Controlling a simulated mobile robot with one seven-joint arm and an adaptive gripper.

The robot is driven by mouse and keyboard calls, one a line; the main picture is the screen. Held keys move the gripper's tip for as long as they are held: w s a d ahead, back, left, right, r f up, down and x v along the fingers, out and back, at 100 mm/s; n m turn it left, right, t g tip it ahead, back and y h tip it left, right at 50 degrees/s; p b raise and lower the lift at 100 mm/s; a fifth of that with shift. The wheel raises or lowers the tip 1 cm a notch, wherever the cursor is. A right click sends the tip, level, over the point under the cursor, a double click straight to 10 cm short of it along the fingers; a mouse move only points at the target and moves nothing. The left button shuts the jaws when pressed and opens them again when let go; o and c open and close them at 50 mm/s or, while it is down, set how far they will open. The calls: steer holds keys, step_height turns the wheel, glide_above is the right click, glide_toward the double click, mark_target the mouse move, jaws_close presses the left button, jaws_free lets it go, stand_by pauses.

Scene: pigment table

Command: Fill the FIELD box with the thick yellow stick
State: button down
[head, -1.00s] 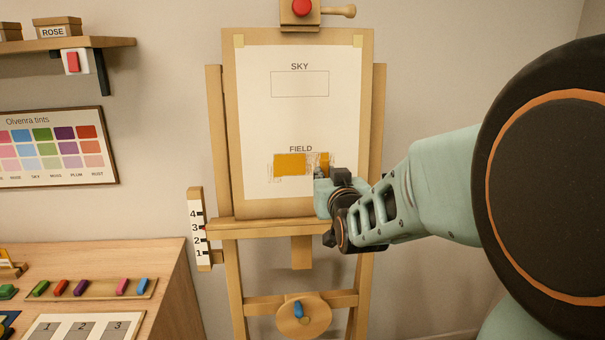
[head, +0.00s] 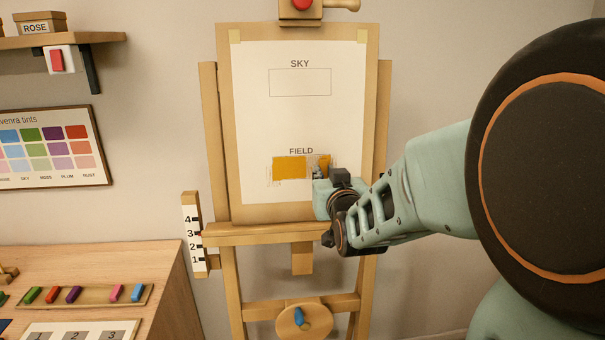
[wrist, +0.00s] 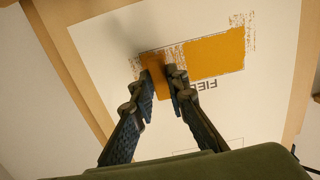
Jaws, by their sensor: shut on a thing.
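The FIELD box (head: 289,168) is low on the white paper (head: 250,120) on the easel. A solid yellow-orange patch fills its left and middle part. A narrower patch is at its right, with a paler, streaked band between. Ragged marks spill past the left edge. My gripper (head: 320,174) is at the box's right part and hides some of it. In the wrist view, where the paper appears upside down, my gripper (wrist: 161,78) is shut on the thick yellow stick (wrist: 156,73), its far end at the paper. Whether it touches cannot be told.
The empty SKY box (head: 300,82) is higher on the paper. The easel ledge (head: 270,232) runs below my gripper. A numbered scale (head: 192,235) stands at its left. The wooden table (head: 150,262) at lower left bears a tray (head: 100,296) of several coloured sticks.

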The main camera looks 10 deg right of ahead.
mark_target(307, 168)
steer(key=shift+w+f+b, duration=0.15)
steer(key=shift+w+b, duration=0.35)
steer(key=shift+w, duration=0.45)
steer(key=shift+s+a+b, duration=0.1)
steer(key=shift+a+b, duration=0.7)
steer(key=shift+a, duration=1.05)
steer(key=shift+b, duration=0.45)
steer(key=shift+d, duration=0.15)
steer(key=shift+d+b, duration=1.45)
steer(key=shift+d, duration=0.3)
steer(key=shift+b, duration=0.4)
